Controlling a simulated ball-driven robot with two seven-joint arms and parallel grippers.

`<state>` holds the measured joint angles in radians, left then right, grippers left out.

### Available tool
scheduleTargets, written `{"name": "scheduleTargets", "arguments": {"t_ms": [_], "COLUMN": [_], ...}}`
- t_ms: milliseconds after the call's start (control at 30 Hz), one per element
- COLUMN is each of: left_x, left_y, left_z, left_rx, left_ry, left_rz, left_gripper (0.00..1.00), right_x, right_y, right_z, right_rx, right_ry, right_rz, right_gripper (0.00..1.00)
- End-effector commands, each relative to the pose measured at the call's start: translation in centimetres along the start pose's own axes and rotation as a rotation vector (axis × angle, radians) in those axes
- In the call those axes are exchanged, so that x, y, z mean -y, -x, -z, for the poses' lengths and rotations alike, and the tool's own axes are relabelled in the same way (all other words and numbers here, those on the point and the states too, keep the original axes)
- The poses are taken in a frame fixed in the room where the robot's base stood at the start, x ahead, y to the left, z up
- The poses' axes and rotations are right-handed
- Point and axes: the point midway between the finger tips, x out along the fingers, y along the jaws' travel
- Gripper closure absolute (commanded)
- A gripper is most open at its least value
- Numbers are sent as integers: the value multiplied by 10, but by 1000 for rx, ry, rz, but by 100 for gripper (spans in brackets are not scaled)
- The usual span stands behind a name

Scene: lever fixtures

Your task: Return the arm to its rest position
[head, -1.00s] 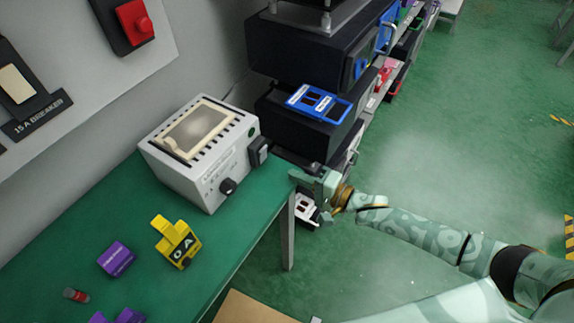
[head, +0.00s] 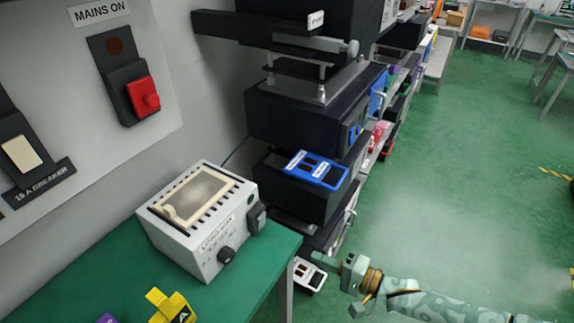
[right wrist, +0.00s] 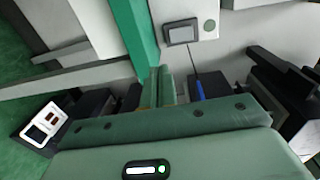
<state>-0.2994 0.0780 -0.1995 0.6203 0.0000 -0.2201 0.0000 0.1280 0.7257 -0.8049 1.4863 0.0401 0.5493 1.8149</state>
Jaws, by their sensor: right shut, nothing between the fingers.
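My right arm (head: 440,302) comes in from the lower right in the head view. Its gripper (head: 338,264) is shut and empty, over the floor to the right of the bench's end and clear of the bench. In the right wrist view the two green fingers (right wrist: 160,86) lie together with nothing between them. My left gripper is not in view.
The green bench (head: 95,283) holds a yellow block (head: 172,308) at the front. Black shelf units with a blue-framed panel (head: 316,169) stand behind my gripper. A white panel piece (head: 310,274) sits near its left. Green floor (head: 470,200) lies open at the right.

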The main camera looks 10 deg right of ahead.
Motion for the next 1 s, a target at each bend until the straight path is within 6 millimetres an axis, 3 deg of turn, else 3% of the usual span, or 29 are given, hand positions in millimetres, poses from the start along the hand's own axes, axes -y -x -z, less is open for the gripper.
{"name": "scheduleTargets", "arguments": {"t_ms": [167, 267, 367, 433, 500, 567, 667, 800, 900, 1000], "left_x": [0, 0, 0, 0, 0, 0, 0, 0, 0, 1], "left_y": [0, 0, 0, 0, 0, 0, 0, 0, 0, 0], "left_z": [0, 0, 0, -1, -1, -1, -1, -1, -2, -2], "left_rx": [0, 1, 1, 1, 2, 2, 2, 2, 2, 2], "left_ry": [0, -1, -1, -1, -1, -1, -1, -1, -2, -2], "left_rz": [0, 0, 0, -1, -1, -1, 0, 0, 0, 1], "left_gripper": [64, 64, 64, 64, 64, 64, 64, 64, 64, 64], "right_x": [-1, -17, -62, -113, -169, -213, -277, -341, -367, -378], "right_y": [0, 3, 20, 43, 78, 111, 168, 240, 278, 299], "right_z": [0, 7, 46, 71, 79, 71, 33, -52, -119, -178], "right_rx": [-1, -12, -50, -43, 26, 125, 329, 599, 709, 745], "right_ry": [73, 317, 729, 1012, 1212, 1310, 1366, 1287, 1160, 1034], "right_rz": [-7, -77, -277, -490, -715, -881, -1089, -1249, -1300, -1319], "right_gripper": [100, 100, 100, 100, 100, 100, 100, 100, 100, 100]}}
